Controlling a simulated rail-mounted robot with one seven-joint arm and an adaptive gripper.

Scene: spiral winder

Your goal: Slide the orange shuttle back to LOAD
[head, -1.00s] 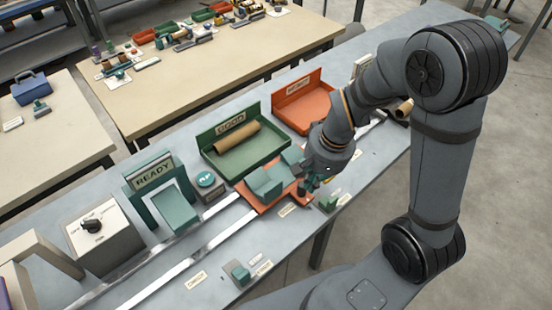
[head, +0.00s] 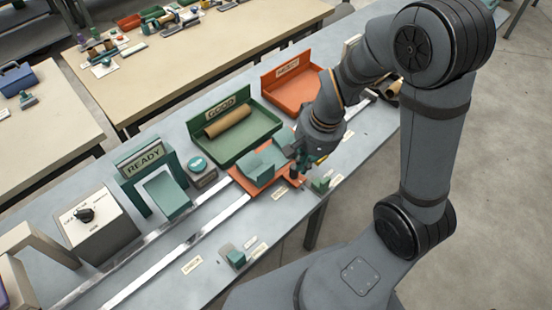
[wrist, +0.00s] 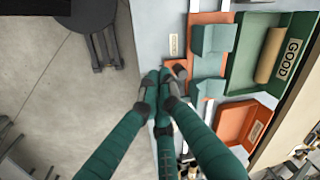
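The orange shuttle (head: 239,180) sits on two pale rails in front of the GOOD tray, carrying teal cradle blocks (head: 260,168). It also shows in the wrist view (wrist: 210,17), with an orange tab (wrist: 179,66) at its bench-edge side. My gripper (head: 296,172) is low at the shuttle's front right corner. In the wrist view its fingertips (wrist: 164,80) are drawn together beside the tab. The fingers hide the contact, so I cannot tell whether they hold part of the shuttle. Small labels lie along the front rail; none is readable as LOAD.
The green GOOD tray (head: 269,122) holds a brown tube (head: 228,121). An orange tray (head: 316,75) is beyond it. A READY frame (head: 129,192) and a dial box (head: 105,234) stand to the left. Small green blocks sit at the front edge (head: 235,256) (head: 320,185). The left rails look clear.

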